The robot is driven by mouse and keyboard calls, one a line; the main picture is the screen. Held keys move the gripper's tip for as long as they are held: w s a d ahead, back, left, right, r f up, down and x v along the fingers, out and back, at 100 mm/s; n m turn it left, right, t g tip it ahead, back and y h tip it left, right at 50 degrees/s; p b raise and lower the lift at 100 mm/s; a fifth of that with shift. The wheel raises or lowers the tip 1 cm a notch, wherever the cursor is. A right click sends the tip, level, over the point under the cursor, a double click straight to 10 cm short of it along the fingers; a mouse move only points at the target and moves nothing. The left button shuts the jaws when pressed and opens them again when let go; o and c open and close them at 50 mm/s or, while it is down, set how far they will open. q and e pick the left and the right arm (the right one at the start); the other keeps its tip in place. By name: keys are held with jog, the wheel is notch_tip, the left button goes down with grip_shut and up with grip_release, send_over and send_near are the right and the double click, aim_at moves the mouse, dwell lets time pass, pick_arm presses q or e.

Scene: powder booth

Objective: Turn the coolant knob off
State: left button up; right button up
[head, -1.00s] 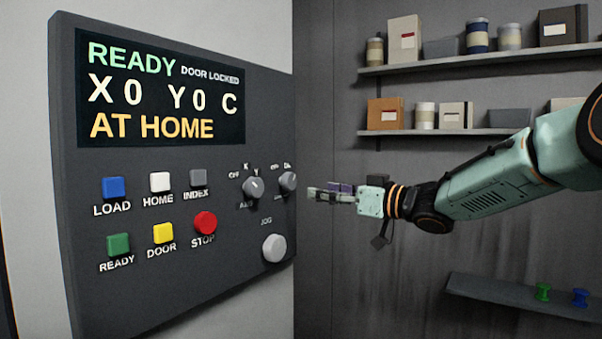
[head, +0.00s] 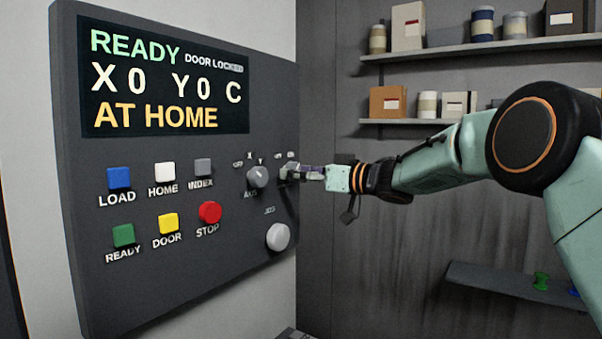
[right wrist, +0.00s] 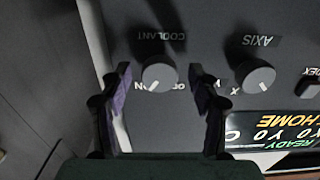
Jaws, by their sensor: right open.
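The coolant knob (right wrist: 160,76) is a round grey knob on the dark control panel (head: 180,280). In the right wrist view it stands between my two open fingers, with a gap on each side. Its pale mark points to the lower left, towards the partly hidden ON lettering; the COOLANT label appears upside down above it. My right gripper (head: 289,172) is at the panel's right edge and mostly hides this knob in the head view. It also shows in the right wrist view (right wrist: 160,72), open and holding nothing. My left gripper is out of view.
The axis knob (head: 258,177) is close beside the coolant knob, near one finger. The jog knob (head: 278,237) is below, and the red STOP button (head: 209,212) is to the left. Shelves with containers (head: 440,121) are on the back wall. A lower shelf (head: 500,283) holds spools.

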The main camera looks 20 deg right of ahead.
jog(key=shift+s+r, duration=0.1)
jog(key=shift+s, duration=0.05)
jog(key=shift+d, duration=0.1)
jog(key=shift+c, duration=0.8)
jog(key=c, duration=1)
